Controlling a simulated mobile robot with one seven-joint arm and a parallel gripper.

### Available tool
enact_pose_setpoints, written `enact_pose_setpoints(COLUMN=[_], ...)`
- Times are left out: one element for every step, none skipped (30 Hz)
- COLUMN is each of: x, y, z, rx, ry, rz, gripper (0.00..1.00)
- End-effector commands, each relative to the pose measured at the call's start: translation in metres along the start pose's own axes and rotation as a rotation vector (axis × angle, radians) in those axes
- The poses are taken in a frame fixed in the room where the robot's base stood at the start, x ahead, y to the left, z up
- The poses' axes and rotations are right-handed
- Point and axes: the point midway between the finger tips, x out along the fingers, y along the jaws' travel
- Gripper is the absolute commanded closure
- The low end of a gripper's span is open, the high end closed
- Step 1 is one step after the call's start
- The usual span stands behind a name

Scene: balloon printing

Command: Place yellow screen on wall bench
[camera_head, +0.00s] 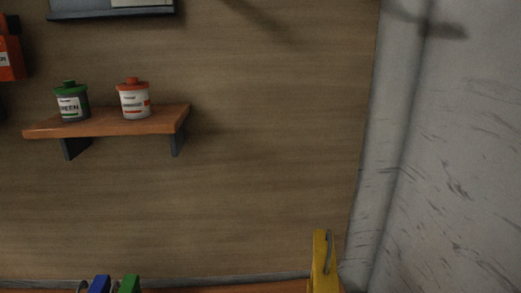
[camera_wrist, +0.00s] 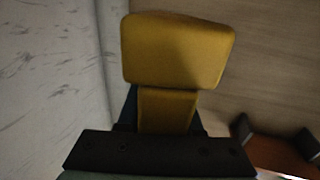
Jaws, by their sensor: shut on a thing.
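The yellow screen (camera_wrist: 178,50) fills the middle of the wrist view, a wide yellow block with a narrower yellow stem below it. My gripper (camera_wrist: 164,108) is shut on that stem, with dark finger parts showing on both sides. In the head view a yellow upright part with a grey hook-shaped handle (camera_head: 323,262) shows at the bottom edge, near the corner; its lower part is out of frame. The wall bench (camera_head: 225,286) shows only as a thin orange-brown strip along the bottom of the head view. I cannot tell whether the screen touches it.
Blue (camera_head: 98,285) and green (camera_head: 130,284) parts with similar handles stand at the bottom left. A small wooden shelf (camera_head: 110,122) holds a green can (camera_head: 71,102) and a red-lidded can (camera_head: 134,100). A grey wall (camera_head: 455,160) closes the right side. Bench room lies between green and yellow.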

Motion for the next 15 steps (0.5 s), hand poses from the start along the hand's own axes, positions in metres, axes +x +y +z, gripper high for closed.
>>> enact_pose_setpoints(x=[-0.004,-0.006,-0.01,-0.012,-0.015,-0.019,-0.023,-0.028,-0.034,-0.039,-0.044,-0.052,-0.058,-0.065,-0.074], y=[-0.005,-0.007,-0.009,-0.01,-0.012,-0.015,-0.017,-0.02,-0.024,-0.027,-0.03,-0.035,-0.039,-0.043,-0.048], z=[0.009,0.014,0.02,0.025,0.029,0.035,0.043,0.05,0.059,0.066,0.073,0.083,0.09,0.098,0.108], rx=[-0.001,-0.002,-0.001,-0.002,-0.002,-0.002,-0.001,-0.001,-0.001,0.001,0.002,0.002,0.002,0.002,0.001], ry=[-0.002,-0.002,-0.002,-0.002,-0.002,-0.002,-0.003,-0.004,-0.005,-0.004,-0.005,-0.005,-0.005,-0.005,-0.005], rz=[-0.004,-0.005,-0.005,-0.004,-0.004,-0.006,-0.006,-0.008,-0.011,-0.015,-0.018,-0.025,-0.03,-0.036,-0.045], gripper=[1.0,1.0,1.0,1.0,1.0,1.0,1.0,1.0,1.0,1.0,1.0,1.0,1.0,1.0,1.0])
